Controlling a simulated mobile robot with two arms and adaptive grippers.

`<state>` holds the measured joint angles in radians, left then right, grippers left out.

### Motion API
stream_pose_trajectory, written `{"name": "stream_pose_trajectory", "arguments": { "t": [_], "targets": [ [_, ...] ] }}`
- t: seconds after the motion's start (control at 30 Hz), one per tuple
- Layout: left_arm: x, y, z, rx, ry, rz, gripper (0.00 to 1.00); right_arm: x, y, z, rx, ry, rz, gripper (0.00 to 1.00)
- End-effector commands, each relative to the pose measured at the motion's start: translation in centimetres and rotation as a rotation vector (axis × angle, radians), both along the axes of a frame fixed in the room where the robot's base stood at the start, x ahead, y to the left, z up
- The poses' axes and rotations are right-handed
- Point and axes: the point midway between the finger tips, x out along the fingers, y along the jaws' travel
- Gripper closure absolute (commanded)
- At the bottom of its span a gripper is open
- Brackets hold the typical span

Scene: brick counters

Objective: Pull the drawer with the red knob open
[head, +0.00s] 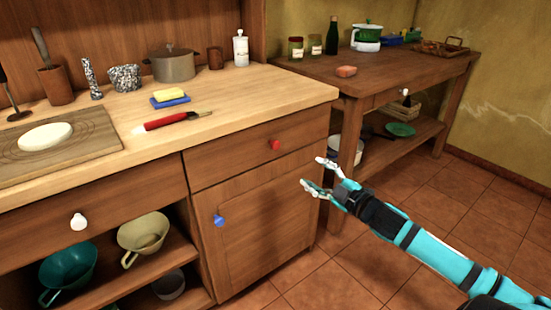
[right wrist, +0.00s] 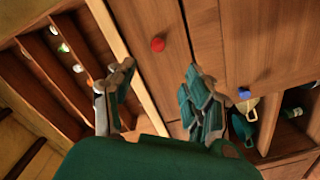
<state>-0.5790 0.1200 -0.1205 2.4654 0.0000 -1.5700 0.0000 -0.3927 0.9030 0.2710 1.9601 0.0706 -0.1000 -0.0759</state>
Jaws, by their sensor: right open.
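The red knob (head: 275,144) sits on the front of a wooden drawer (head: 230,160) under the light countertop. The drawer looks shut, its front level with the cabinet. My right gripper (head: 314,174) is open and empty, to the right of and a little below the knob in the head view, apart from it. In the right wrist view, the red knob (right wrist: 158,44) shows beyond the open fingers (right wrist: 158,100), between them and farther off. My left gripper is not in view.
A blue knob (head: 219,220) is on the cabinet door below, and a white knob (head: 78,222) on the drawer to the left. A side table (head: 400,75) stands at the right. Tiled floor (head: 350,270) is free before the cabinet.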

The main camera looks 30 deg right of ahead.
Motion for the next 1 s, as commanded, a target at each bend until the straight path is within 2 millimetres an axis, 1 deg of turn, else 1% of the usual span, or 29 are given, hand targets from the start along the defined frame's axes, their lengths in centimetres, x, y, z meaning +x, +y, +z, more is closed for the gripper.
{"name": "stream_pose_trajectory", "arguments": {
  "t": [0.03, 0.17, 0.5, 1.0],
  "targets": [
    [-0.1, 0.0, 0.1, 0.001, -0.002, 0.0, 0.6, 0.2, 0.3, 0.3, -0.006, -0.009, 0.009, 0.48],
    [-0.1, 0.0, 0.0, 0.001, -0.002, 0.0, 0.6, 1.2, 0.5, 0.6, -0.007, -0.015, 0.012, 0.48],
    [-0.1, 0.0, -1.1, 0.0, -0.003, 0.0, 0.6, 6.1, 0.8, 0.7, -0.008, -0.016, 0.009, 0.48],
    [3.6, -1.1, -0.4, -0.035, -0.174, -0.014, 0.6, 13.5, 1.3, 0.7, -0.004, -0.014, 0.007, 0.48]
  ]
}}
